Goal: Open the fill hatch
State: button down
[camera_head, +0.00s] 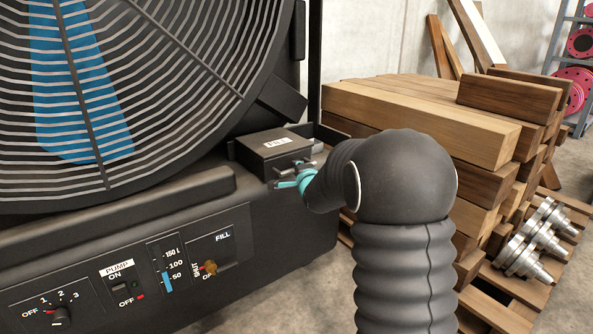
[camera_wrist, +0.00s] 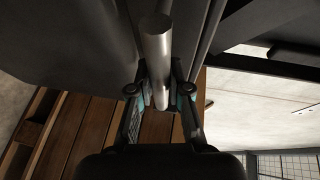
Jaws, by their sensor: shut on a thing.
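The fill hatch (camera_head: 275,143) is a dark box-like lid with a white label on top, at the right end of the black fan machine. Its lid looks flat and closed. My gripper (camera_head: 297,178), with teal fingertips, is at the front right corner of the hatch. In the wrist view my gripper (camera_wrist: 161,93) is shut on a round silver bar (camera_wrist: 157,55) that passes between the teal pads. The bar looks like the hatch's handle, but my arm hides most of that spot in the head view.
A fan grille (camera_head: 110,90) rises behind. Stacked timber (camera_head: 420,115) and metal flanged parts (camera_head: 535,240) stand to the right.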

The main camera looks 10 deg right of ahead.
jog(key=c, duration=1.1)
grip_release()
jog(key=s+r, duration=0.2)
jog(key=s, duration=0.9)
jog(key=shift+s, duration=0.4)
